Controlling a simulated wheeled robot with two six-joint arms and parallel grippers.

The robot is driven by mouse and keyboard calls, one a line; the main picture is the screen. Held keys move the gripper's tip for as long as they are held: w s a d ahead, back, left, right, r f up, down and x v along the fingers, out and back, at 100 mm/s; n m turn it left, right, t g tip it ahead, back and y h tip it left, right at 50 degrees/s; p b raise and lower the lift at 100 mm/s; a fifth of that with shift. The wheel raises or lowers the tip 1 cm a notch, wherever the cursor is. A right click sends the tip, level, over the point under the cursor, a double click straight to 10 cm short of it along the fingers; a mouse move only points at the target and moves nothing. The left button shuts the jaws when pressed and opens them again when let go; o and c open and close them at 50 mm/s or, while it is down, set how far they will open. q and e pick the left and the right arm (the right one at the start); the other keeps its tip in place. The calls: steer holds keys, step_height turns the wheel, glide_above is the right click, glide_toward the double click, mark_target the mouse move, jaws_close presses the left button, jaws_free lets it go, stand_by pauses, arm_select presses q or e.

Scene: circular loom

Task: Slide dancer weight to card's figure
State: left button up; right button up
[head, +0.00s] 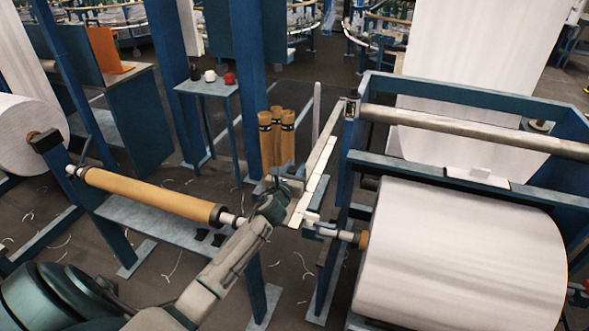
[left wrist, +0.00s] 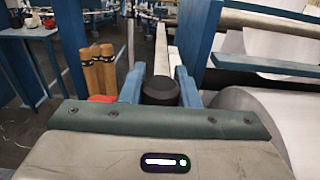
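A pale, flat bar with marks along it (head: 313,172) slopes up and away beside the loom frame. It also shows in the left wrist view (left wrist: 161,50). My left gripper (head: 290,192) is at the bar's near, lower end. In the left wrist view, a black round block (left wrist: 160,92), apparently the dancer weight, sits between its two blue fingers. I see no clear gap, but cannot tell whether the fingers press on it. My right gripper is out of view.
A large white roll (head: 460,262) lies in a blue frame (head: 455,90) right of the bar. An orange-brown tube (head: 150,196) lies across at left. Several brown tubes (head: 277,140) stand behind my gripper. A small table (head: 207,87) stands further back.

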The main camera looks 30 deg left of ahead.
arm_select(q)
steer(key=shift+w, duration=0.15)
jaws_close()
steer(key=x, duration=0.9)
steer(key=shift+w+r, duration=0.15)
steer(key=shift+w, duration=0.05)
steer(key=o, duration=1)
jaws_free()
steer(key=v, duration=1)
steer(key=shift+s, duration=0.4)
